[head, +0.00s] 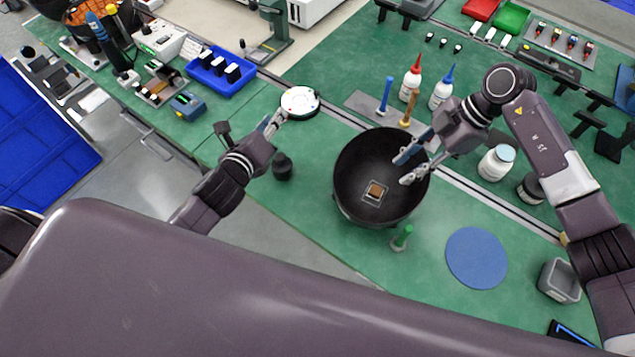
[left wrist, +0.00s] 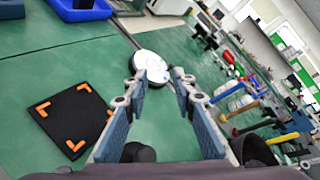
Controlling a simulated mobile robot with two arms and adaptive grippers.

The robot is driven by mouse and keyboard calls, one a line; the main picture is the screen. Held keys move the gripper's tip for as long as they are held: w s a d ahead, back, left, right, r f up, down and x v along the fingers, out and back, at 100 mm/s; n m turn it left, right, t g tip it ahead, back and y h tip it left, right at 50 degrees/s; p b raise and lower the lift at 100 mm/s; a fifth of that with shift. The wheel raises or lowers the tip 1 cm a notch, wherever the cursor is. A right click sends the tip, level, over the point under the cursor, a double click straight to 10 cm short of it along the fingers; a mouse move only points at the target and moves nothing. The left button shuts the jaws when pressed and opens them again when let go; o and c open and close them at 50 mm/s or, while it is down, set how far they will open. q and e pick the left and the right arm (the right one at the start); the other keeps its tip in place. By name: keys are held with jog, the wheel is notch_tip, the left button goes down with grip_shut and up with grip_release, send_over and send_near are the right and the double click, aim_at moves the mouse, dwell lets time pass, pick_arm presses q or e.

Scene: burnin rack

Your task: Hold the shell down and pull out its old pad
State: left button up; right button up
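A round white disc-like part (head: 300,102) with small coloured marks, apparently the shell, lies on the green bench; it also shows in the left wrist view (left wrist: 152,66). My left gripper (head: 274,124) is at its lower-left edge, fingers apart with nothing clearly held; whether they touch it I cannot tell. A wide black bowl (head: 352,165) stands right of centre. A small brown square piece with a pale border (head: 374,191), possibly a pad, lies in it. My right gripper (head: 407,168) is over the bowl's right side, open and empty. No pad is clearly visible on the white part.
Glue bottles (head: 411,77) stand behind the bowl. A blue bin (head: 220,72) is at the back left. A black mat with orange corners (left wrist: 72,118) shows in the wrist view.

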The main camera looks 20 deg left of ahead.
pick_arm(q)
jog(key=s+d+m+h, duration=0.2)
jog(key=s+d+m, duration=0.2)
jog(key=s+d, duration=0.3)
jog(key=m+h, duration=0.1)
jog(key=m, duration=0.4)
send_near(347, 151)
jog(key=shift+g, duration=0.4)
jog(key=x, duration=0.7)
jog(key=shift+w+a, duration=0.1)
jog(key=shift+w, duration=0.1)
grip_shut()
